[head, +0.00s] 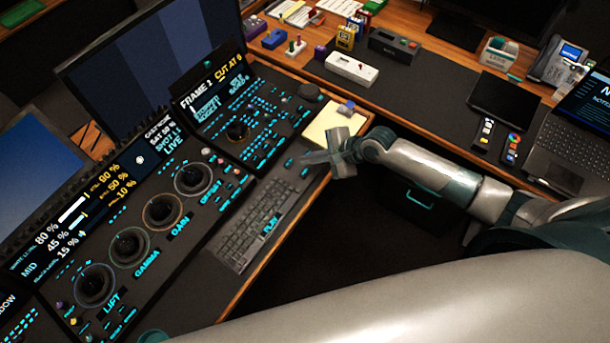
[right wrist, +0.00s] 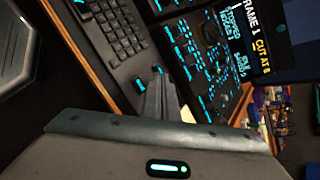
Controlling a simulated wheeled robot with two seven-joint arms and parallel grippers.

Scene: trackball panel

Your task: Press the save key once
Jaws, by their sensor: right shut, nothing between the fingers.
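The trackball panel has a right-hand section (head: 262,118) with rows of small cyan-lit keys, a dial (head: 237,130) and a readout (head: 212,88) with "FRAME" and "CUT AT" text. No key can be read as save in either view. My right gripper (head: 312,158) is shut and empty, beside the panel's right end and past the far end of the keyboard. In the right wrist view, its closed fingers (right wrist: 160,92) point toward the lit keys (right wrist: 185,65), close to two small lit keys (right wrist: 140,84) by the keyboard. Contact cannot be told. My left gripper is out of view.
A black keyboard (head: 257,226) lies along the desk's front edge. Lift, gamma and gain trackballs (head: 162,211) stand left. A pale yellow pad (head: 326,128) with a small blue-topped item lies behind the right gripper. A white box (head: 351,69) and a laptop (head: 560,150) are farther off.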

